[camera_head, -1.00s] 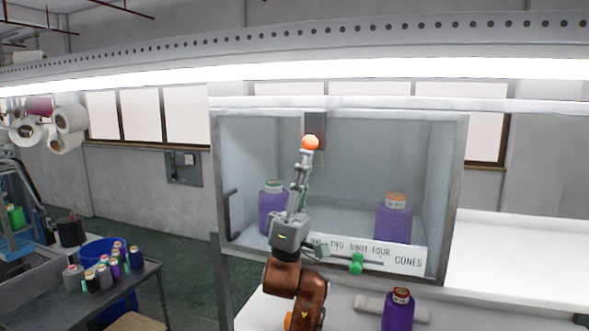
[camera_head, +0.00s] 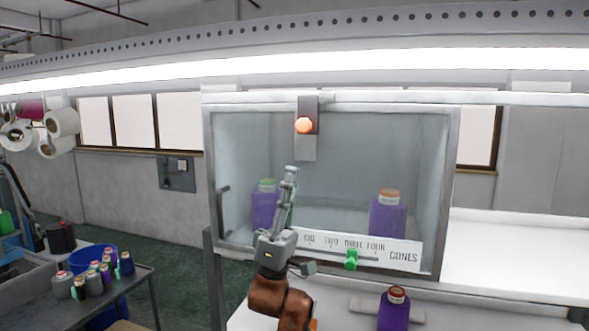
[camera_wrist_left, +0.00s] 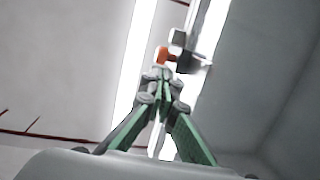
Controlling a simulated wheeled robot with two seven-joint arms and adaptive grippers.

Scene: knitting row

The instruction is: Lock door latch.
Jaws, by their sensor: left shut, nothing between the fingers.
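The door latch is a dark grey bar with an orange knob (camera_head: 304,125) on a lighter plate (camera_head: 306,152) at the top of the glass-fronted cabinet door (camera_head: 455,180). The bar's upper end overlaps the cabinet's top frame. My left gripper (camera_head: 290,170) is shut and empty, pointing up, a short way below the knob and apart from it in the head view. In the left wrist view, its closed fingertips (camera_wrist_left: 160,72) point toward the orange knob (camera_wrist_left: 166,55), with a small overlap in the picture. My right gripper is not in view.
A green knob (camera_head: 351,260) sits on a slider under the numbered label (camera_head: 403,257). A black door handle (camera_head: 222,212) is at the left. Purple bottles (camera_head: 387,215) stand behind the glass, and another (camera_head: 395,310) is on the bench. A side table (camera_head: 145,280) holds several small bottles.

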